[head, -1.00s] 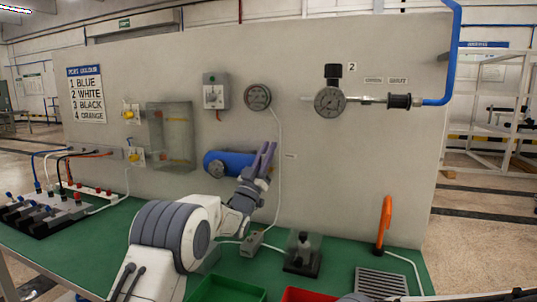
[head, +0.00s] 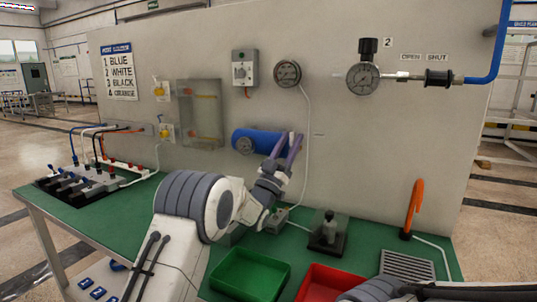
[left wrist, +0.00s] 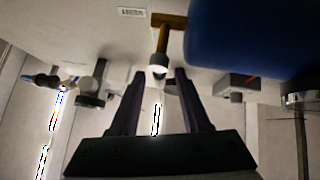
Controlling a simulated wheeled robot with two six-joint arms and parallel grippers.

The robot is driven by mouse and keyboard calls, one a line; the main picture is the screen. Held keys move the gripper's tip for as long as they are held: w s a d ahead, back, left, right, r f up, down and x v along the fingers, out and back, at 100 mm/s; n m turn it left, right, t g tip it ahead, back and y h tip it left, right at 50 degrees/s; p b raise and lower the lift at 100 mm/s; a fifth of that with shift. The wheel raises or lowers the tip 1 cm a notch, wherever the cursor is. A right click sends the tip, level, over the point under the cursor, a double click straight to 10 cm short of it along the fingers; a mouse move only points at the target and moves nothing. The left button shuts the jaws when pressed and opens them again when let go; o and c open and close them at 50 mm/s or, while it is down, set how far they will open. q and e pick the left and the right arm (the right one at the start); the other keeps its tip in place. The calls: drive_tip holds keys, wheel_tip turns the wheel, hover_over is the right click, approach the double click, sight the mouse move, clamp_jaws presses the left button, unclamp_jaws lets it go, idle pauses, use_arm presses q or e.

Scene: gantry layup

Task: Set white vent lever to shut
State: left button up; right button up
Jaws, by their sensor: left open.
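No lever that I can clearly identify as the white vent lever shows. OPEN and SHUT labels (head: 424,57) sit on the grey panel above a pipe with a black fitting (head: 438,78), near the number 2. My left gripper (head: 292,145) is open, its purple-grey fingers in front of the right end of the blue cylinder (head: 258,139). In the left wrist view the open fingers (left wrist: 160,75) point toward a brass stem with a pale round tip (left wrist: 160,66), beside the blue cylinder (left wrist: 250,38). My right gripper is out of view.
A green tray (head: 250,276) and a red tray (head: 325,285) stand at the front of the green table. Coloured hoses run to a manifold (head: 80,185) at left.

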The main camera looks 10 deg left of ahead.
use_arm(q)
drive_tip(key=s+a+b, duration=0.1)
drive_tip(key=s+a, duration=0.5)
drive_tip(key=s, duration=0.5)
drive_tip(key=shift+f, duration=0.2)
drive_tip(key=shift+r, duration=0.1)
